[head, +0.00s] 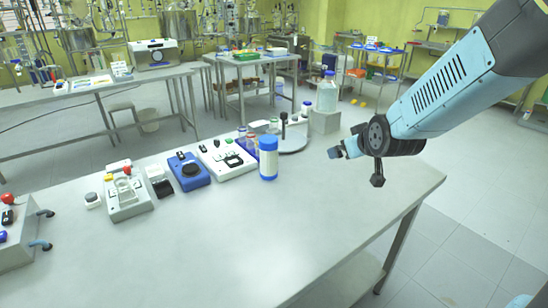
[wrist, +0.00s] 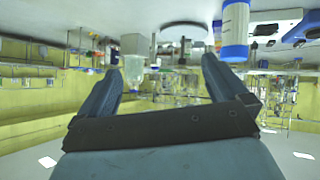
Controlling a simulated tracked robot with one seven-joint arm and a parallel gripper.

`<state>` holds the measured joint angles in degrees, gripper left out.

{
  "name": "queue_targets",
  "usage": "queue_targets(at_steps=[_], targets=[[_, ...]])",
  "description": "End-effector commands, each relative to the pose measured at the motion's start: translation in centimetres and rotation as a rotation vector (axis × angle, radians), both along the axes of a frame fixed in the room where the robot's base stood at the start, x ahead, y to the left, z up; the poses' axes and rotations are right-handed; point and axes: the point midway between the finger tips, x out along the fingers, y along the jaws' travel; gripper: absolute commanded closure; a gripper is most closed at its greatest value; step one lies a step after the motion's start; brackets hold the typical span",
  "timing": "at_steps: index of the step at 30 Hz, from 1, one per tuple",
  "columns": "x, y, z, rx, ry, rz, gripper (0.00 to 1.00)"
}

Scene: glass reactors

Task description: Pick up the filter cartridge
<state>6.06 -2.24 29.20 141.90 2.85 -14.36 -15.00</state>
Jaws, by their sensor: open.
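The filter cartridge (head: 268,160), a white upright cylinder with a blue top and a blue base, stands on the grey table. In the wrist view, which is upside down, the cartridge (wrist: 235,32) hangs from the top edge, just right of the right finger. My gripper (head: 343,151) is above the table, to the right of the cartridge and apart from it. In the wrist view the two blue fingers of my gripper (wrist: 162,65) are spread wide with nothing held between them.
Behind the cartridge are small jars (head: 250,143), a round stand (head: 292,142) and a clear bottle (head: 327,92) on a grey block (head: 323,121). Left of it stand a white device (head: 227,158) and a blue device (head: 188,171). The table's front right (head: 330,215) is clear.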

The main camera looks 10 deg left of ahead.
Motion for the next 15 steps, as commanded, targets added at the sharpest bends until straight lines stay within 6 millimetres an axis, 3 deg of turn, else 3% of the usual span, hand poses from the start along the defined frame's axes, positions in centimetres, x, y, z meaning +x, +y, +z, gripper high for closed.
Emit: queue_targets(at_steps=[6, 15], targets=[[1.8, 6.0, -3.5, 0.085, -0.099, 0.119, 0.0], [2.1, 12.8, -6.4, 0.259, -0.246, 0.21, 0.0]])
